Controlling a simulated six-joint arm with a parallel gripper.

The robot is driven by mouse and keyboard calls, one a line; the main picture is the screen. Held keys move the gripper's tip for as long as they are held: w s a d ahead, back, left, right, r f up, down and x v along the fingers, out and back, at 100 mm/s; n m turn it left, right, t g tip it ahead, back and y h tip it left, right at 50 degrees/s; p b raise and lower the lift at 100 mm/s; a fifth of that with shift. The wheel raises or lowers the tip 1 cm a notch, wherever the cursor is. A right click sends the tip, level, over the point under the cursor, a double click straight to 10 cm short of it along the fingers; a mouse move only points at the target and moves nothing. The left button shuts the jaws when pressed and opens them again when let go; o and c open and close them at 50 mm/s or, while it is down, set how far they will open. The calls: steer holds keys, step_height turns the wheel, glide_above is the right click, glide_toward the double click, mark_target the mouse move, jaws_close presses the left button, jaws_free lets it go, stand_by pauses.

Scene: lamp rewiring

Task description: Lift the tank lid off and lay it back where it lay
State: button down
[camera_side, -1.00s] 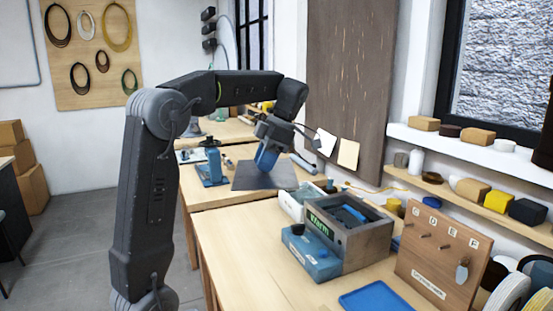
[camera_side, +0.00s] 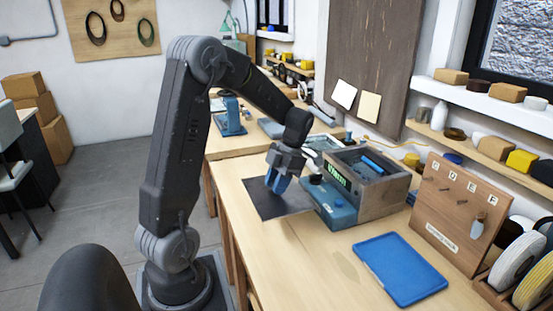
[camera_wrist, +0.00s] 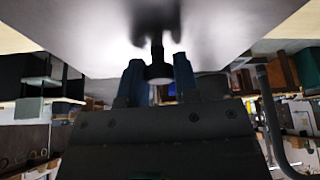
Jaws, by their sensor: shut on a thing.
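The tank lid (camera_side: 288,207) is a flat dark grey square plate. It is over the wooden bench, left of the tank; I cannot tell how far above the top it is. My gripper (camera_side: 277,183) points down at the lid with its blue fingers shut on the lid's knob. In the wrist view, the fingers (camera_wrist: 158,72) close on the dark knob (camera_wrist: 158,55), and the pale lid underside or face (camera_wrist: 70,30) fills the top. The tank (camera_side: 378,200) is a grey box, open on top, with a blue thing inside and a green display on its front.
A blue unit (camera_side: 335,212) stands against the tank's front. A blue tray (camera_side: 400,268) lies at the front right. A wooden peg board (camera_side: 450,215) and spools (camera_side: 515,265) stand to the right.

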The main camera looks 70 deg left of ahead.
steer(key=shift+f, duration=1.75)
steer(key=shift+f, duration=2.05)
steer(key=shift+f, duration=0.25)
steer(key=c, duration=0.8)
jaws_free()
